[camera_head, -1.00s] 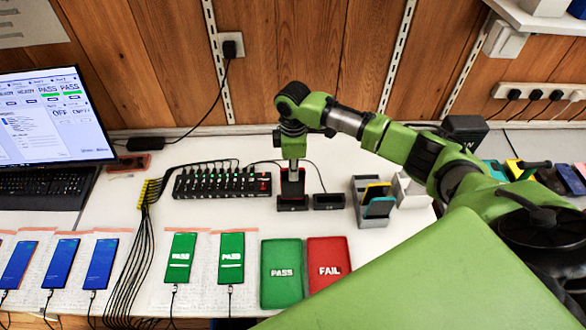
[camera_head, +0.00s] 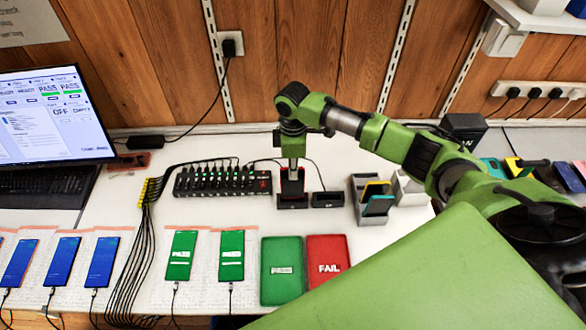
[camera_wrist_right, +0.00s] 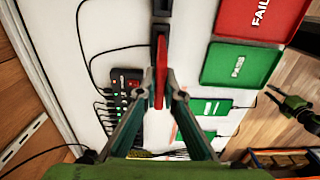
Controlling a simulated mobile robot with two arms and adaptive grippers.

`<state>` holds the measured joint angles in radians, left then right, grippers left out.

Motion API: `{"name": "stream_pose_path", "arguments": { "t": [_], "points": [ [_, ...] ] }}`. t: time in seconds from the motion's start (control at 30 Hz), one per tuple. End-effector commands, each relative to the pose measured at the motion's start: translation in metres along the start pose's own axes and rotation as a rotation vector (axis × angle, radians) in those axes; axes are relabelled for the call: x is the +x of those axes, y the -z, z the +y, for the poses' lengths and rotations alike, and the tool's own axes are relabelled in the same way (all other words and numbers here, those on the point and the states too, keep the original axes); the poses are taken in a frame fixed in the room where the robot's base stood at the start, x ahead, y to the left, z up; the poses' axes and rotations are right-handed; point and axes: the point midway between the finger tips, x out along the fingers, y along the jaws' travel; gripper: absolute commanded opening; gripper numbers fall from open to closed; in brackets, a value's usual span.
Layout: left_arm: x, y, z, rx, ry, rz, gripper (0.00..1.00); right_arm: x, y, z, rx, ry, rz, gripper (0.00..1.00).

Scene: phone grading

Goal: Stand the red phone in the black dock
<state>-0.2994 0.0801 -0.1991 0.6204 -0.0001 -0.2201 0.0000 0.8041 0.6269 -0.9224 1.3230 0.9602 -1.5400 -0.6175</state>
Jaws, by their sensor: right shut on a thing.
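My right gripper (camera_head: 292,170) points down and is shut on the red phone (camera_head: 292,184). The phone is upright, with its lower end at the black dock (camera_head: 292,204); I cannot tell whether it is fully seated. In the right wrist view the gripper (camera_wrist_right: 161,78) has a finger on each side of the phone (camera_wrist_right: 160,62), which shows as a thin red edge. A black dock also shows there at the top (camera_wrist_right: 160,30), partly hidden by the phone. A green and black arm part (camera_wrist_right: 292,103) at the right may be my left arm; its jaws are unclear.
A second black dock (camera_head: 328,201) stands just right of the first. A black hub (camera_head: 220,182) with cables lies to the left, a grey holder with phones (camera_head: 358,206) to the right. A green PASS tray (camera_head: 281,290) and a red FAIL tray (camera_head: 329,254) lie in front.

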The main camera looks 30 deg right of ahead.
Motion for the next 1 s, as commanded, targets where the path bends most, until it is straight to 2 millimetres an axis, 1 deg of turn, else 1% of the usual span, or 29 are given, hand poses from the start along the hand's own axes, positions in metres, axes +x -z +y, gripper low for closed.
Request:
{"name": "stream_pose_path", "arguments": {
  "t": [0.17, 0.57, 1.0],
  "points": [
    [0.000, 0.000, 0.000, 0.000, 0.000, -0.001, 0.27, 0.000, 0.001, 0.000, 0.000, -0.001, 0.001, 0.00],
    [0.002, -0.001, 0.000, 0.000, 0.000, -0.001, 0.27, 0.011, 0.001, 0.001, -0.001, -0.002, 0.001, 0.00],
    [0.002, -0.001, 0.001, 0.001, -0.001, -0.001, 0.27, 0.011, 0.001, 0.001, -0.001, -0.001, 0.001, 0.00]
  ]
}}
